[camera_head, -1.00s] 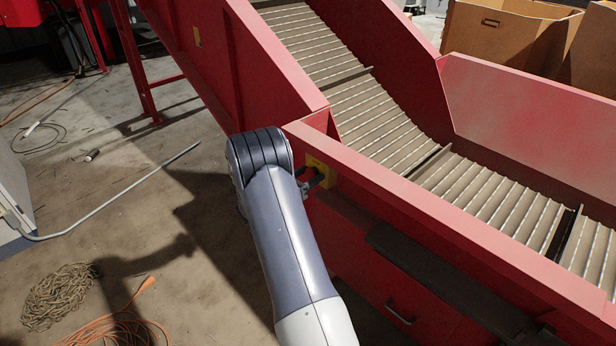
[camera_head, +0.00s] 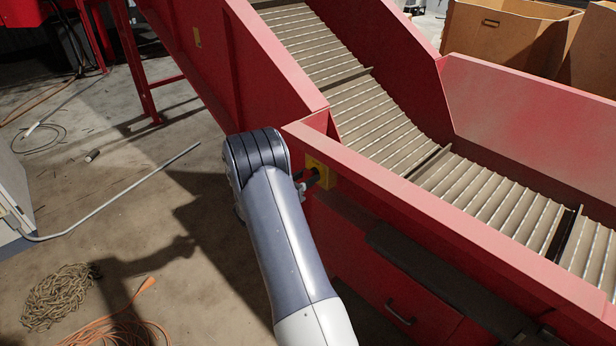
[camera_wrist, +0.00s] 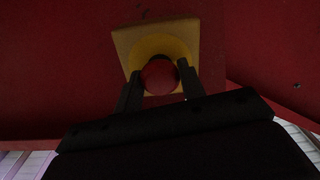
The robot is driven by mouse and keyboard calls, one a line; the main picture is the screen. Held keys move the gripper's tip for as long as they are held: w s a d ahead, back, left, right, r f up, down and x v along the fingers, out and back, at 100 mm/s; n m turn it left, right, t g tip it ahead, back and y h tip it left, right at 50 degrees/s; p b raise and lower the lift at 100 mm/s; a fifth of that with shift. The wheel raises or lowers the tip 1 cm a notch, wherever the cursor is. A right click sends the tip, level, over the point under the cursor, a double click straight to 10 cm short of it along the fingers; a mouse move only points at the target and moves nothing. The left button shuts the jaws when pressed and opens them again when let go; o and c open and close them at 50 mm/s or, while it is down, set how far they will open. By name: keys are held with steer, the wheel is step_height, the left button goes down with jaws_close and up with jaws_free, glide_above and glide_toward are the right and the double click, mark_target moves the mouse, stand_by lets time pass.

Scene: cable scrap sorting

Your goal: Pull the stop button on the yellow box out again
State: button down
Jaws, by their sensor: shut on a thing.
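The yellow box (camera_head: 321,172) is fixed to the red side wall of the conveyor, just right of my arm's wrist. In the wrist view the yellow box (camera_wrist: 128,38) carries a round red stop button (camera_wrist: 159,76) on its face. My gripper (camera_wrist: 160,84) has one dark finger on each side of the button and is shut on it. In the head view my gripper (camera_head: 312,180) shows only in part, with its fingers at the box. Whether the button is in or out is hard to tell, as the wrist view is dark.
The red conveyor wall (camera_head: 430,215) runs along the right, with a ribbed belt (camera_head: 400,130) behind it. A grey bent pipe (camera_head: 110,202), a coiled rope (camera_head: 60,297) and an orange cable (camera_head: 125,312) lie on the left floor. Cardboard boxes (camera_head: 505,40) stand at the back right.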

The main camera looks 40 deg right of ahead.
steer(key=shift+a, duration=0.45)
steer(key=c, duration=1)
jaws_free()
steer(key=shift+o, duration=0.2)
steer(key=a+p, duration=0.1)
steer(key=a, duration=0.9)
steer(key=shift+s+a, duration=0.4)
steer(key=shift+s, duration=0.05)
steer(key=shift+d, duration=0.1)
steer(key=d, duration=0.8)
steer(key=w+d+b, duration=0.1)
steer(key=d, duration=0.3)
steer(key=shift+d, duration=0.1)
steer(key=shift+a, duration=0.45)
